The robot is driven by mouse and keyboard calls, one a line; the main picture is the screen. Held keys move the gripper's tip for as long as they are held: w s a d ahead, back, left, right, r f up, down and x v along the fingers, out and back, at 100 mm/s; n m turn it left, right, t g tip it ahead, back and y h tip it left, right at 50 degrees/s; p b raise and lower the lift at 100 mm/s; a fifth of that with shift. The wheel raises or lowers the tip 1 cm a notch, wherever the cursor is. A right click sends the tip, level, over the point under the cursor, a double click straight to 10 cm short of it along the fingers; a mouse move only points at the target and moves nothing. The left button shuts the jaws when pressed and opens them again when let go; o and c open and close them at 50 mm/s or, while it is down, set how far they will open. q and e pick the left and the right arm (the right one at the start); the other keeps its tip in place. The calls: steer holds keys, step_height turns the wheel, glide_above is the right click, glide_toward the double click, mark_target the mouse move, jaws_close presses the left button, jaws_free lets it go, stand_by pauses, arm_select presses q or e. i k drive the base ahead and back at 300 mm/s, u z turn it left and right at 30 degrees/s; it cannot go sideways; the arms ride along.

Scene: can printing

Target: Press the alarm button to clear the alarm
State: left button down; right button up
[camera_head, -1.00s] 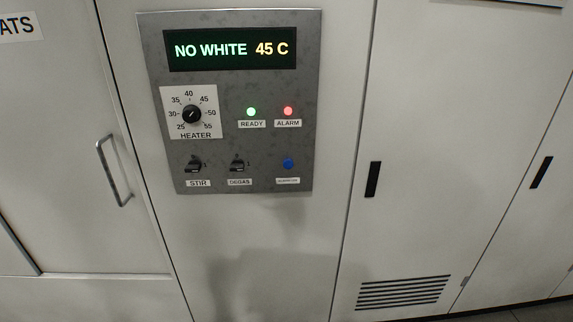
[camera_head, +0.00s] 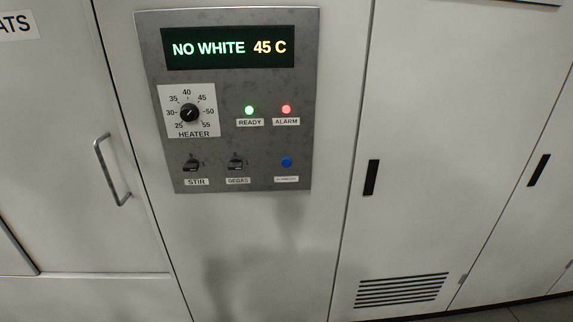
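A grey control panel (camera_head: 225,178) is set in the front of a pale cabinet, left of the middle. Its display (camera_head: 229,48) reads "NO WHITE 45 C". The red ALARM light (camera_head: 286,109) is lit, and the green READY light (camera_head: 249,110) beside it is lit too. Below the ALARM light is a round blue button (camera_head: 286,162) with a small label (camera_head: 286,180) too blurred to read. Neither of my grippers is in view; a soft shadow lies on the cabinet below the panel.
The panel also has a HEATER knob (camera_head: 189,112), a STIR switch (camera_head: 191,165) and a DEGAS switch (camera_head: 236,163). A metal door handle (camera_head: 113,170) sticks out at the left. A slotted vent (camera_head: 402,290) is low at the right. The space before the panel looks clear.

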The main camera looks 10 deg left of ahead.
mark_target(285, 162)
steer(key=z, duration=0.5)
steer(key=k, duration=0.65)
steer(key=z, duration=0.85)
steer(key=i, duration=1.45)
steer(key=u, duration=1)
